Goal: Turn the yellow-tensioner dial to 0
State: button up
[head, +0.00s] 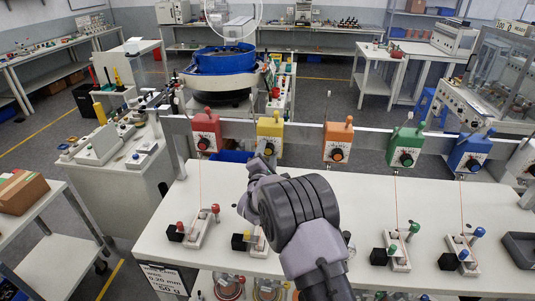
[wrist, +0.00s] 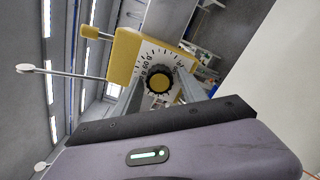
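The yellow tensioner (head: 269,129) is mounted on the rail behind the white table. In the wrist view its yellow body (wrist: 124,55) appears tilted. Its dial (wrist: 158,82) has a dark knurled rim and a yellow centre, on a white scale plate with black marks and numbers. Which mark the dial points to is too small to tell. My gripper (head: 262,158) is just in front of the dial in the head view and hides it there. In the wrist view its two grey fingers stand apart, either side of the dial; contact cannot be told.
A red tensioner (head: 206,132) is to the left, and orange (head: 338,140), green (head: 405,147) and blue (head: 470,152) ones are to the right on the same rail. Small clamp fixtures stand on the white table (head: 355,205). A blue bowl feeder (head: 222,60) is behind the rail.

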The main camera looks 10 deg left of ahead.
jog(key=shift+o, duration=0.3)
jog(key=s, duration=1.7)
jog(key=shift+s+a, duration=0.2)
jog(key=shift+a, duration=0.1)
